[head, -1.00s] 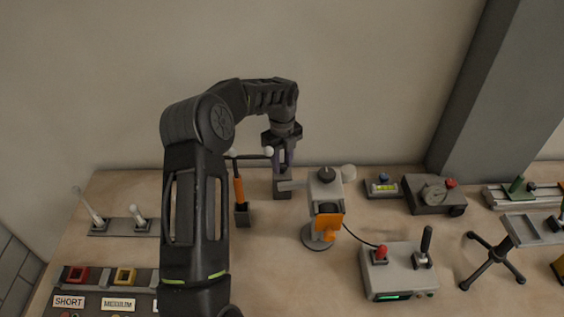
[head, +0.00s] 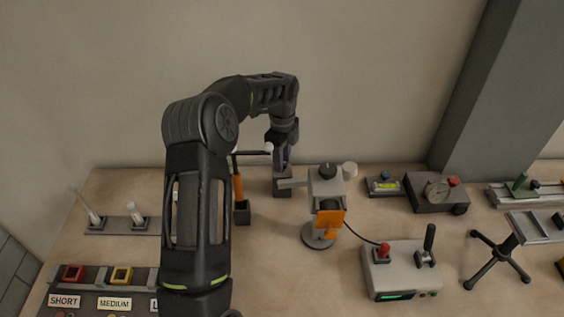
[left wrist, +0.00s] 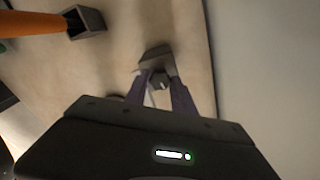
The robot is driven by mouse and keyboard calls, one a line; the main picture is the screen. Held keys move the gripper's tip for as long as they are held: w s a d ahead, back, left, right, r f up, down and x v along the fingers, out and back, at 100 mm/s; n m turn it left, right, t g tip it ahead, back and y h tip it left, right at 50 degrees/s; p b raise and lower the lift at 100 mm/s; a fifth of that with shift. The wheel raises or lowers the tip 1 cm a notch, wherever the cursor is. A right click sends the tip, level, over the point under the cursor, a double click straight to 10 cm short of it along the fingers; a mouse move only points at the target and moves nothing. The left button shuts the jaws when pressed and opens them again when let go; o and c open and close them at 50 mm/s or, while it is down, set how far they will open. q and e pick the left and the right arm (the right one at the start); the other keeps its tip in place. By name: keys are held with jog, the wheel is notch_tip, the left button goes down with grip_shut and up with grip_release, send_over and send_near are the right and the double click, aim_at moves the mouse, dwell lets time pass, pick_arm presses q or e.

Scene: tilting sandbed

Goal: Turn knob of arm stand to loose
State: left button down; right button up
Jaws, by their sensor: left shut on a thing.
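My left gripper (head: 282,164) points down at the back of the bench, over a dark square holder (head: 282,188). Its purple fingers are shut on a small grey piece (left wrist: 160,83) at the holder's mouth; I cannot tell what it is. The holder also shows in the left wrist view (left wrist: 155,56). The arm stand seems to be the grey stand (head: 322,190) with an orange plate (head: 330,222) on a round base, right of the gripper. A dark knob (head: 327,170) sits on its top, apart from my fingers. My right gripper is not in view.
An orange-handled T-shaped tool (head: 238,187) stands in another square holder (head: 242,214), close left of the gripper. A control box with joysticks (head: 402,272) is at the front right. The wall (head: 380,80) is close behind. Bare bench lies left of the control box.

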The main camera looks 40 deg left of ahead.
pick_arm(q)
jog(key=n+b, duration=0.1)
jog(key=n, duration=0.2)
jog(key=shift+n, duration=0.4)
jog(key=n+b, duration=0.1)
jog(key=n, duration=0.2)
jog(key=shift+n, duration=0.3)
jog(key=n, duration=0.3)
jog(key=shift+n, duration=0.3)
jog(key=shift+n+b, duration=0.45)
jog(key=shift+n, duration=1.75)
jog(key=c, duration=1.1)
grip_release()
jog(key=shift+o, duration=0.2)
jog(key=shift+r, duration=0.1)
notch_tip(320, 180, up, 8)
jog(key=shift+f+b, duration=0.15)
jog(key=shift+b, duration=0.4)
